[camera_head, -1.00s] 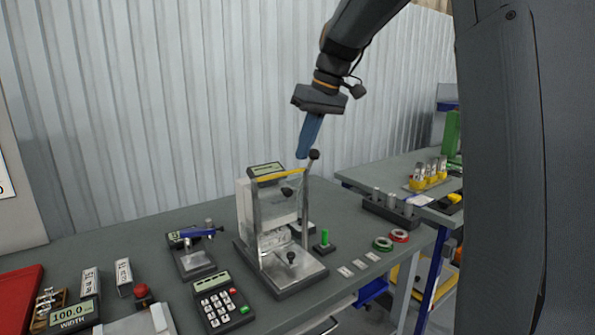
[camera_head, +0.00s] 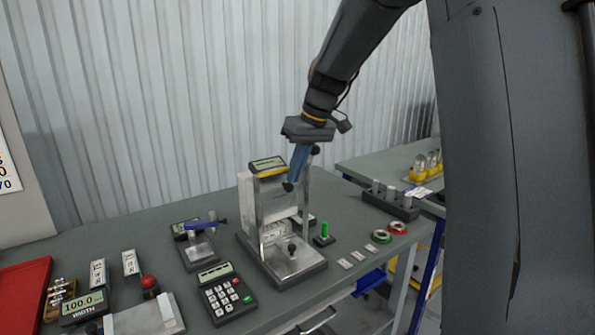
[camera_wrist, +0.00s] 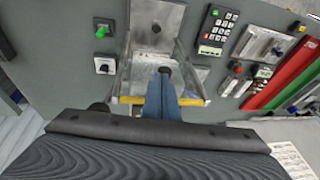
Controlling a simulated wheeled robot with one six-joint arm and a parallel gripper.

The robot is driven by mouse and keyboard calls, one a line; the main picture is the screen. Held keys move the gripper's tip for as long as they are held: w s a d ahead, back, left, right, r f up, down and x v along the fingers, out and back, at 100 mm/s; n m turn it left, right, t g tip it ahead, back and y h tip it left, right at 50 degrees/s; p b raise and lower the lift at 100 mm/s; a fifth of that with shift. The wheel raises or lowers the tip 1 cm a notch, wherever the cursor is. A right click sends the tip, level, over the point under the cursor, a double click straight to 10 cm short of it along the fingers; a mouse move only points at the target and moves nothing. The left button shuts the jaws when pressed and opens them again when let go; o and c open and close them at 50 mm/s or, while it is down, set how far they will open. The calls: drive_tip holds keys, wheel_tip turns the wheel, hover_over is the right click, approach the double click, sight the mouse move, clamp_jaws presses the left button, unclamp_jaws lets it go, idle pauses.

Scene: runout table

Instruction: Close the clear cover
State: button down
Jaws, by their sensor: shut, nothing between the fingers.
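The test device (camera_head: 283,270) stands on the grey bench, with a metal plate and a black-knobbed part at its base. Its clear cover (camera_head: 277,203) is see-through and hard to outline; it appears raised, with open space below it over the base. A black knob (camera_head: 288,187) shows at the cover's front, and also in the wrist view (camera_wrist: 164,70). My gripper (camera_head: 292,178) is shut and empty, its blue fingers pointing down at the upper part of the device, close to this knob. Whether they touch it I cannot tell. In the wrist view the fingers (camera_wrist: 163,85) overlap the yellow strip (camera_wrist: 190,102).
A black-ball lever (camera_head: 315,150) stands at the device's right, close to my gripper. A keypad (camera_head: 227,294) is at front left, a green button (camera_head: 324,230) at right. The corrugated wall is behind.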

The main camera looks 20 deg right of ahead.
wheel_tip(320, 180, down, 14)
drive_tip(key=b, duration=0.7)
drive_tip(key=shift+s+r, duration=0.15)
drive_tip(key=shift+r, duration=0.1)
